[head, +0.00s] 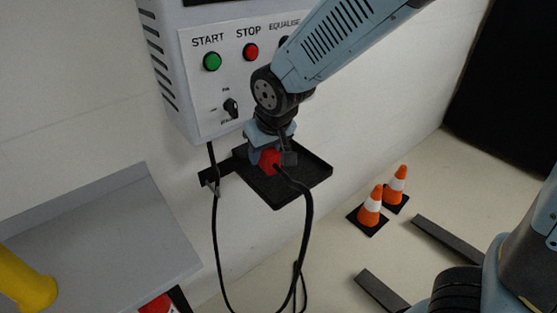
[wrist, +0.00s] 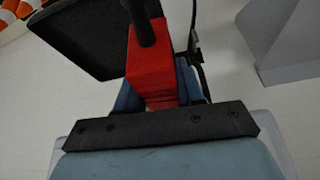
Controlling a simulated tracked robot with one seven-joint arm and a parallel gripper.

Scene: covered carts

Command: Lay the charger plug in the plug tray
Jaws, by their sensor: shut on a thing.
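The charger plug (head: 268,161) is red with a black cable. It also shows large in the wrist view (wrist: 150,68), with its cable running up out of the picture. My gripper (head: 257,157) is shut on the plug; its blue fingers show on both sides of it in the wrist view. The plug tray (head: 312,171) is a black, shallow, rimmed tray on the wall below the charger box. In the head view the plug is over the tray's left part. In the wrist view the tray (wrist: 85,40) is at the upper left. I cannot tell whether the plug touches the tray.
The white charger box (head: 205,85) has START and STOP buttons. The black cable (head: 307,230) hangs in a loop below the tray. Orange cones (head: 370,207) stand on the floor at right. A grey surface (head: 110,230) and a yellow post (head: 25,280) are at lower left.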

